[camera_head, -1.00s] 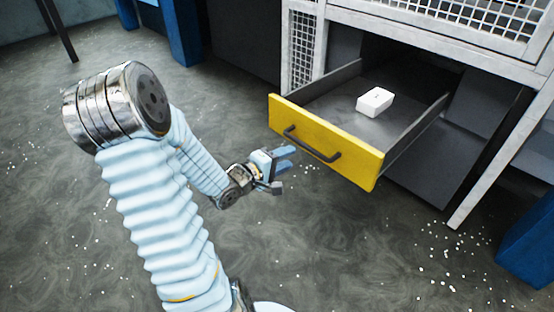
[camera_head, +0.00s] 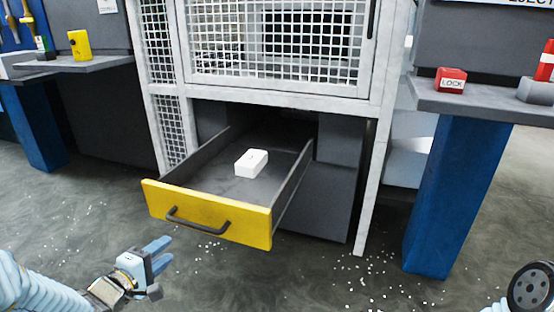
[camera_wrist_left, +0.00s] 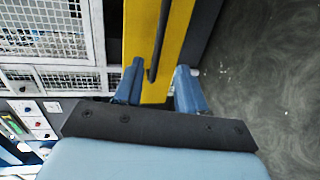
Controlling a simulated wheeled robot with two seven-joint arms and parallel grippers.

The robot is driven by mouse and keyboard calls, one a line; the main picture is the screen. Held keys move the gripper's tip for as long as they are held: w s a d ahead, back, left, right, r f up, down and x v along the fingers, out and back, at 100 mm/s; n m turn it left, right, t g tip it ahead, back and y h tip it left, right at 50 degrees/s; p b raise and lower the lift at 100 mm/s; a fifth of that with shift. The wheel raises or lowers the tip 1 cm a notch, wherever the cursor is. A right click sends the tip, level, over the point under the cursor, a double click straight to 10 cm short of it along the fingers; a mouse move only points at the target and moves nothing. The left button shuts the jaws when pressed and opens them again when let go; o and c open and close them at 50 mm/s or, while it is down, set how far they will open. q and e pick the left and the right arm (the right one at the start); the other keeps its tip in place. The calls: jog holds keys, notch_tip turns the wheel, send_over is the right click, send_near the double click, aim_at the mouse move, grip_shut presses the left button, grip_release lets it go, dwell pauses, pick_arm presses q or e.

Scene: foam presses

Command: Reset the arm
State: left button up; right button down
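My left gripper (camera_head: 166,252) is in front of and below the yellow-fronted drawer (camera_head: 210,217), apart from its dark handle (camera_head: 197,224). In the left wrist view, its two blue fingers (camera_wrist_left: 158,68) are spread with nothing held between them. The yellow drawer front and dark handle appear beyond the fingers there. The drawer is pulled out and holds a white block (camera_head: 251,163). My right gripper is not in view; only a round joint of my right arm shows at the lower right corner.
A white-framed cabinet with mesh doors (camera_head: 277,45) stands above the drawer. A right shelf (camera_head: 480,103) on a blue post holds a red lock box (camera_head: 450,80). A left shelf holds a yellow item (camera_head: 79,44). White bits lie scattered on the open grey floor.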

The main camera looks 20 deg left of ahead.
pick_arm(q)
jog(key=w+d+f+m+g+h+p, duration=0.1)
jog(key=w+d+f+m+g, duration=0.15)
jog(key=d+f, duration=0.5)
jog(key=w+d+f+m+g+h+p, duration=0.1)
jog(key=w+d+f+m+g, duration=0.3)
jog(key=f, duration=0.6)
jog(key=s+d+f+m+g+h+p, duration=0.1)
jog(key=s+d+f+m+g, duration=0.7)
jog(key=s+d+f, duration=0.5)
jog(key=s+d+m, duration=0.1)
jog(key=s+d, duration=0.2)
jog(key=shift+d+p, duration=0.3)
jog(key=shift+p, duration=0.05)
